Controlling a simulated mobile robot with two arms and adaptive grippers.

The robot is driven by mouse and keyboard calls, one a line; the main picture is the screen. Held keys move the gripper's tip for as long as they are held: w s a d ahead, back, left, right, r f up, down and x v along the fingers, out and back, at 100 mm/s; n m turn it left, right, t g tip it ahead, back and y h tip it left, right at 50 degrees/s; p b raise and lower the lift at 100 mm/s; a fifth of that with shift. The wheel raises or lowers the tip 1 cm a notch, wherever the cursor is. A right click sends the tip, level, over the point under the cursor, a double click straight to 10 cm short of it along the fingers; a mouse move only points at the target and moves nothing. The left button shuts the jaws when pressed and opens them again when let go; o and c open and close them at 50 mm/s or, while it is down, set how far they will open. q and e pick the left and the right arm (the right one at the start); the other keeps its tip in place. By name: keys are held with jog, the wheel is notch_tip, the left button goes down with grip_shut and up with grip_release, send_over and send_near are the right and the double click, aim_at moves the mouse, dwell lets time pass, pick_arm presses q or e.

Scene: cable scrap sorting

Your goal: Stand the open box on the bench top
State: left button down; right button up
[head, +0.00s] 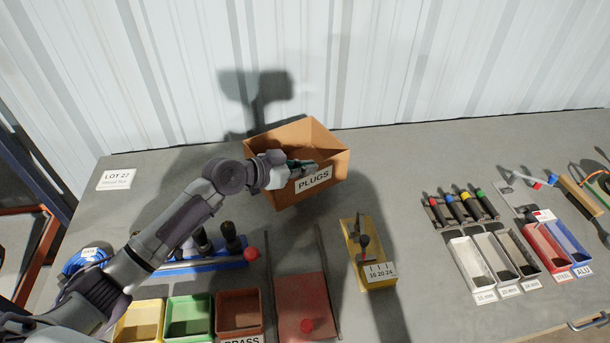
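The open box (286,196) is orange-brown and carries a white PLUGS label on its near wall. It is at the back of the bench top (420,165), close to the wall, its open top facing up toward me and turned at an angle. My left gripper (306,167) comes in from the left and is at the box's near rim, just above the label, with its fingers closed on that wall. The fingertips are small and partly hidden. I cannot tell whether the box's bottom touches the bench. My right gripper is not in view.
A yellow block with a tool (373,260) stands in front of the box. Yellow, green and brown bins (188,318) and a red plate (308,300) lie nearer. Several narrow trays (490,262) and coloured-top tools are at right. The bench right of the box is clear.

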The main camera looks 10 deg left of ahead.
pick_arm(q)
jog(key=shift+w+a+f, duration=0.45)
jog(key=shift+w, duration=0.3)
notch_tip(320, 180, down, 4)
jog(key=shift+r+p, duration=0.1)
jog(key=shift+p, duration=0.35)
jog(key=shift+f, duration=0.2)
jog(key=shift+f, duration=0.1)
jog(key=c, duration=1.3)
grip_release()
